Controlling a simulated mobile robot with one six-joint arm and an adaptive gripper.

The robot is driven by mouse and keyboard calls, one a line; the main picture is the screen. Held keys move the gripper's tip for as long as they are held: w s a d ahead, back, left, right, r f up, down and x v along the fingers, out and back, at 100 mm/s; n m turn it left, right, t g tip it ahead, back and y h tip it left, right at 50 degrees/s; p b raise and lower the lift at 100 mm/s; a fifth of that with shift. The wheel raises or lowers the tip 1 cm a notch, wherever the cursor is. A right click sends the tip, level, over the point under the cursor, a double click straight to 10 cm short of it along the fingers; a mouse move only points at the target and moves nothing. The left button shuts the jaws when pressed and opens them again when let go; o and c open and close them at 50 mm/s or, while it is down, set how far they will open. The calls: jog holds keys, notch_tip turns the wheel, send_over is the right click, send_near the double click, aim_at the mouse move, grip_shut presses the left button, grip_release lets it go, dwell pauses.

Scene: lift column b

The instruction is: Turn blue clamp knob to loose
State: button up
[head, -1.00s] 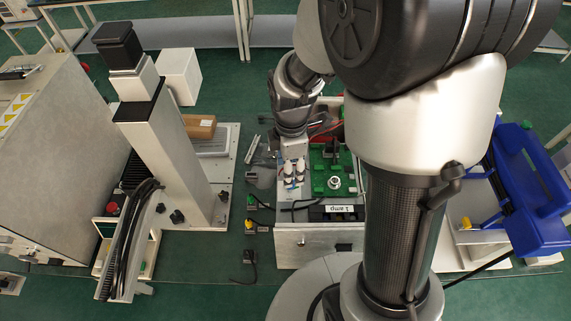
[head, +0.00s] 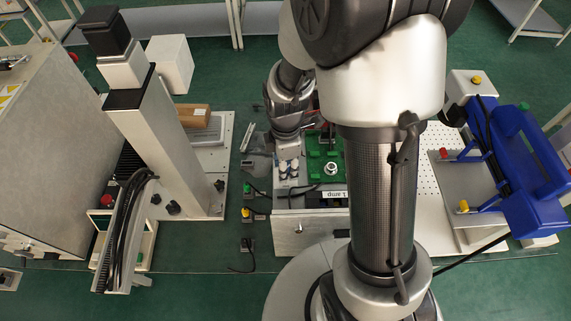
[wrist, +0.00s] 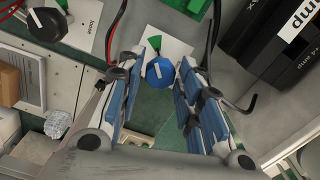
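The blue clamp knob (wrist: 160,72) shows in the wrist view with a pale pointer bar across its top. It lies between the tips of my gripper's two fingers (wrist: 158,80), which stand apart with blue pads. I cannot tell whether either finger touches it. A white plate with a green mark lies by the knob, and a white label reading "loose" (wrist: 91,18) is up and left of it. In the head view my gripper (head: 288,168) points down at the left part of the bench unit; the knob is hidden there.
A black block labelled "lamp" (head: 333,197) and a green board (head: 322,152) sit beside my gripper. Red and black cables run close to the fingers. A column stand (head: 165,150) is to the left, and a blue frame (head: 525,165) to the right.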

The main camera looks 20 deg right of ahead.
jog(key=c, duration=0.6)
jog(key=shift+m, duration=0.3)
jog(key=m, duration=0.5)
jog(key=shift+m, duration=0.3)
jog(key=m, duration=0.6)
jog(key=shift+b, duration=0.35)
jog(key=m, duration=0.7)
jog(key=shift+m, duration=0.3)
jog(key=m, duration=0.6)
